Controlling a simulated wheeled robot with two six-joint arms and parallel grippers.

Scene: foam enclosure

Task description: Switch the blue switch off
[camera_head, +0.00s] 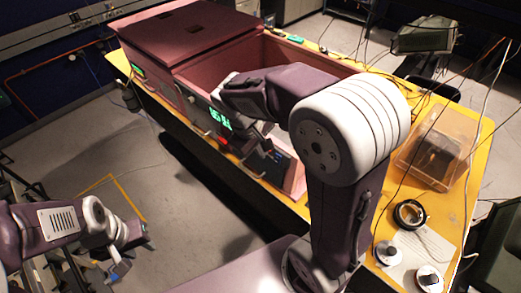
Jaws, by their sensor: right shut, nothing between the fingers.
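The pink foam enclosure (282,62) stands on the yellow table, its front panel partly hidden by my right arm. A small blue part (267,145), which looks like the blue switch, shows low on the front beside a dark panel. Its on or off position is too small to tell. My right gripper (252,138) is shut and empty, close to the front panel just left of the blue part; I cannot tell whether they touch. My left gripper (118,268) hangs low at the lower left, far from the enclosure; its fingers are unclear.
A green lit display (220,118) and a small red part (223,142) are on the enclosure front. A clear orange box (435,150), a black ring (410,213) and two round knobs (388,252) are on the table's right side. Floor between my arms is clear.

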